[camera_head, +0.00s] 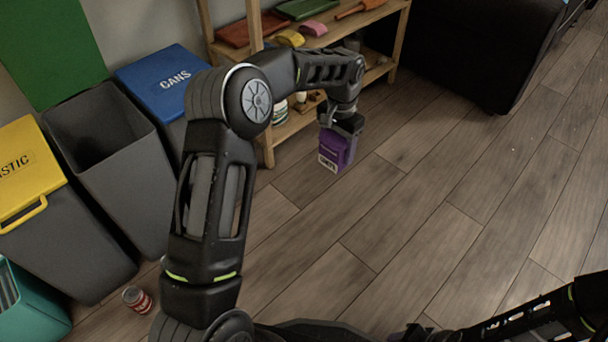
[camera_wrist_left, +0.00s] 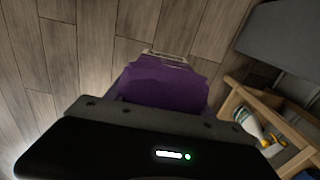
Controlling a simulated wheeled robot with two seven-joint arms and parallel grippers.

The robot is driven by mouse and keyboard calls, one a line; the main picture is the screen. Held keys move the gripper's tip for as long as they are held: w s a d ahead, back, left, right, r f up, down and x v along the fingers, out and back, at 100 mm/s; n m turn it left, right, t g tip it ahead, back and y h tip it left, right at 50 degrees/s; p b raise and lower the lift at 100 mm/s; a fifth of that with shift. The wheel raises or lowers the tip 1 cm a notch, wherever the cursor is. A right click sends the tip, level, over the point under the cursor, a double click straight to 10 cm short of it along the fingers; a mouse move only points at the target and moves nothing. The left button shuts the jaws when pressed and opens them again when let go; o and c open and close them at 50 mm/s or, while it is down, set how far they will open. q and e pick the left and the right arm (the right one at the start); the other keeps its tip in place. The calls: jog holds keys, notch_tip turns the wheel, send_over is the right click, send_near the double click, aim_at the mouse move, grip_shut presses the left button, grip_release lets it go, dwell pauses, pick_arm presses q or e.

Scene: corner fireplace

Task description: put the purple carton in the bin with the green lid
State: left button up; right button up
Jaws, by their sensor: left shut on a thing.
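The purple carton (camera_head: 337,150) hangs from my left gripper (camera_head: 343,124) in the head view, in front of the wooden shelf and above the floor. My left gripper is shut on it. The bin with the green lid (camera_head: 90,140) stands at the left between the yellow-lidded and blue-lidded bins. Its green lid (camera_head: 45,45) is raised, and the dark opening shows. My right arm shows at the bottom right of the head view, but its gripper cannot be made out.
The yellow-lidded bin (camera_head: 25,170) and the blue "CANS" bin (camera_head: 160,80) flank the open bin. A wooden shelf (camera_head: 395,45) holds several items. A can (camera_head: 137,299) and a teal crate (camera_head: 35,310) are at lower left. Open floor lies right, before a black sofa (camera_head: 480,50).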

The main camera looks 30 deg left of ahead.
pick_arm(q)
jog(key=d+r+n, duration=0.3)
jog(key=d+r, duration=0.2)
jog(key=r, duration=0.2)
jog(key=shift+d+r, duration=0.15)
jog(key=shift+r, duration=0.25)
jog(key=shift+s, duration=0.1)
